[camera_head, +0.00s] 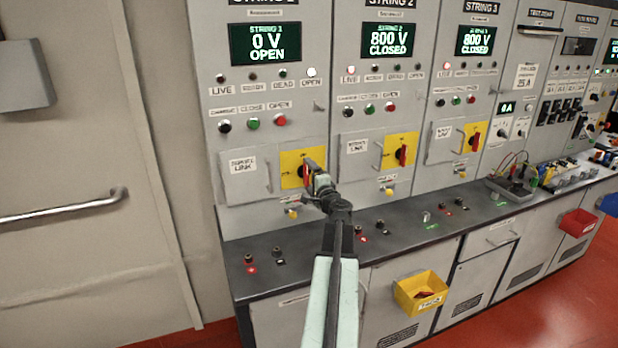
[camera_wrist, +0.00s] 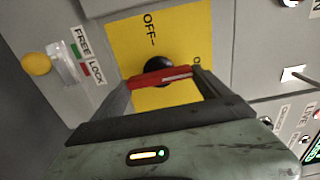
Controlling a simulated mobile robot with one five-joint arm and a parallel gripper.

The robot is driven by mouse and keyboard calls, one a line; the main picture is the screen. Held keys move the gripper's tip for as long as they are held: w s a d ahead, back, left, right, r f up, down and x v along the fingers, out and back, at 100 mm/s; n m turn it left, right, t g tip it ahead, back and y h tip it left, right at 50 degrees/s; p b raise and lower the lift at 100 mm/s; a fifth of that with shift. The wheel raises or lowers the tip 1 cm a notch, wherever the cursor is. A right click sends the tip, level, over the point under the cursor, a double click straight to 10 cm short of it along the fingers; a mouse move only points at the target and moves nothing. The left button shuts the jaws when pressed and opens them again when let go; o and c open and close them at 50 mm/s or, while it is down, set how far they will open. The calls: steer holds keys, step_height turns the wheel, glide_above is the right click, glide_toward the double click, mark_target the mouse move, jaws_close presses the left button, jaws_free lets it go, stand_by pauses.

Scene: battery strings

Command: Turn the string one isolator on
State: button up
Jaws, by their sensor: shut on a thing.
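The string one isolator is a red handle (camera_wrist: 158,78) on a black hub, on a yellow plate (camera_head: 290,180) below the left panel. My gripper (camera_head: 308,168) is at this handle. In the wrist view my gripper (camera_wrist: 164,84) has its fingers at the handle's two ends, shut on it. The handle lies nearly level across the wrist picture. An OFF mark shows above the hub; a second mark at the right is partly hidden. The string 1 display (camera_head: 265,43) reads 0 V OPEN.
A yellow knob (camera_wrist: 36,64) sits by a FREE/LOCK label (camera_wrist: 86,55) beside the plate. The string 2 isolator (camera_head: 402,154) is to the right. A dark counter (camera_head: 300,233) with terminals runs below the panels. A yellow bin (camera_head: 421,292) hangs on its front.

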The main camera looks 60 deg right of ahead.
stand_by(0.6)
steer(key=o, duration=1.2)
steer(key=v, duration=0.7)
steer(key=shift+s+a, duration=0.2)
steer(key=shift+a, duration=0.1)
